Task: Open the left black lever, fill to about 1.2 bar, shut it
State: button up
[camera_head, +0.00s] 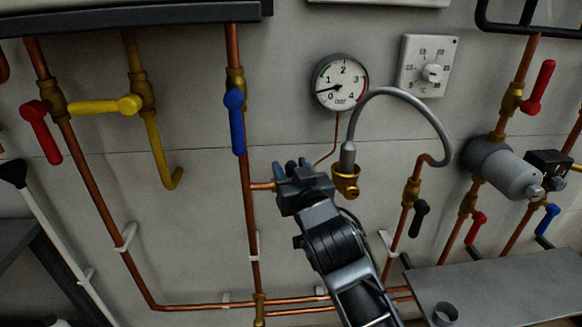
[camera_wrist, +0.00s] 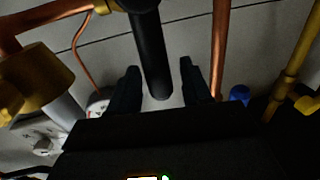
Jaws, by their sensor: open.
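My gripper (camera_head: 291,167) is at the left end of the grey filling hose (camera_head: 408,95), by a brass fitting (camera_head: 346,182). In the wrist view the two fingers of my gripper (camera_wrist: 160,80) are apart, with a black lever (camera_wrist: 150,45) between them. I cannot tell whether either finger touches it. In the head view my gripper hides this left lever. The other black lever (camera_head: 420,216) hangs at a slant on the brass valve at the hose's right end. The round pressure gauge (camera_head: 341,82) above has its needle pointing left and slightly down, below 1.
A blue lever (camera_head: 236,122) hangs on the copper pipe just left of my gripper. Yellow (camera_head: 105,106) and red (camera_head: 40,131) levers are further left. A grey cylinder (camera_head: 502,168) and a grey shelf (camera_head: 500,293) with a small cup (camera_head: 445,314) are at right.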

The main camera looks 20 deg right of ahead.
jog(key=shift+w, duration=0.1)
grip_shut()
dwell(0.4)
